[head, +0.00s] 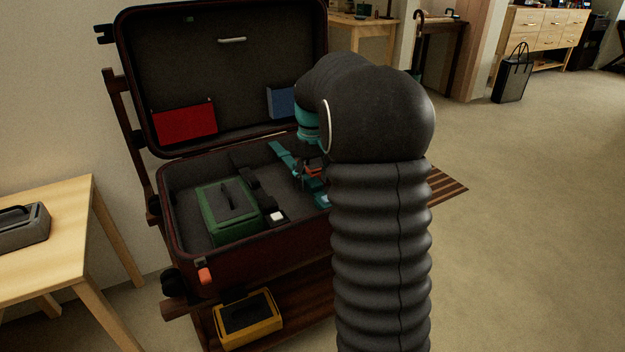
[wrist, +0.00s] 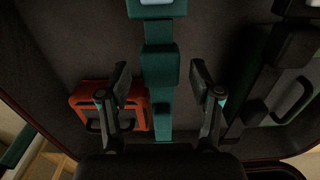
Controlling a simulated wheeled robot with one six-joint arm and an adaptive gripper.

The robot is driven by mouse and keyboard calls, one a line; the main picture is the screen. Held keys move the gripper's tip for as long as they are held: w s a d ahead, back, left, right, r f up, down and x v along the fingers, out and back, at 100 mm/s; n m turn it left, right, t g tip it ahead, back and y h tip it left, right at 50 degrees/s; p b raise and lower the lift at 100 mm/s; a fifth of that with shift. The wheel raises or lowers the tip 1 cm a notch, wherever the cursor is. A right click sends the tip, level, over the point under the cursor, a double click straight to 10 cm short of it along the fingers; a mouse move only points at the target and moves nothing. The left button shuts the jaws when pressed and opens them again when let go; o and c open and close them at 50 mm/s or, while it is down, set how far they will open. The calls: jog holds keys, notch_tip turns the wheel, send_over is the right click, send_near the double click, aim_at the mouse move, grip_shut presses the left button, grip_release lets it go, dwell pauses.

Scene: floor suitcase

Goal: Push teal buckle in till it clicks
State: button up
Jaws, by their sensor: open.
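A teal strap (head: 283,154) lies across the inside of the open suitcase. In the wrist view the strap (wrist: 162,119) runs up the middle. A teal block of the buckle (wrist: 160,66) sits on it, and another teal block (wrist: 157,9) with a pale patch shows at the top edge. A short strip of strap shows between the two blocks. My gripper (wrist: 160,79) is open, with one finger on each side of the middle block and visible gaps to it. In the head view my arm hides much of the gripper and buckle.
The suitcase (head: 250,250) stands open on a dark wooden rack. Inside are a green case (head: 227,208), dark straps and an orange case (wrist: 88,100). The raised lid (head: 230,75) holds red and blue pockets.

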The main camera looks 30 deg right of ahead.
aim_at(318, 192)
jog(key=shift+f, duration=0.2)
jog(key=shift+c, duration=0.2)
grip_shut()
jog(key=shift+s, duration=1.35)
jog(key=shift+o, duration=0.2)
grip_release()
jog(key=shift+d, duration=0.1)
jog(key=shift+r, duration=0.1)
notch_tip(318, 192, up, 12)
jog(key=shift+c, duration=0.2)
